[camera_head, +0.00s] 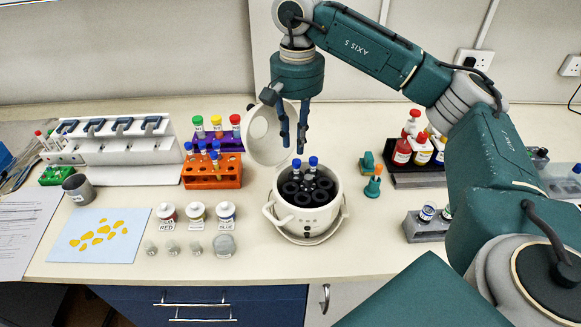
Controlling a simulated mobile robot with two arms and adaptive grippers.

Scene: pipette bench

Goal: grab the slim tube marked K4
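No marking K4 is readable on any tube at this size. Two blue-capped tubes, a left one (297,164) and a right one (313,162), stand in the dark rotor of the white round centrifuge (308,222), whose lid (264,138) is raised. Slim blue-capped tubes (202,147) also stand in the orange rack (212,177). My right gripper (293,149) points down above the rear of the centrifuge, close above the left blue cap. Its fingers are apart with nothing visible between them. My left gripper is out of view.
Several lidded jars (196,213) stand left of the centrifuge. A small teal stand (372,187) and a dark bottle tray (418,178) are to its right. The front bench between them is clear.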

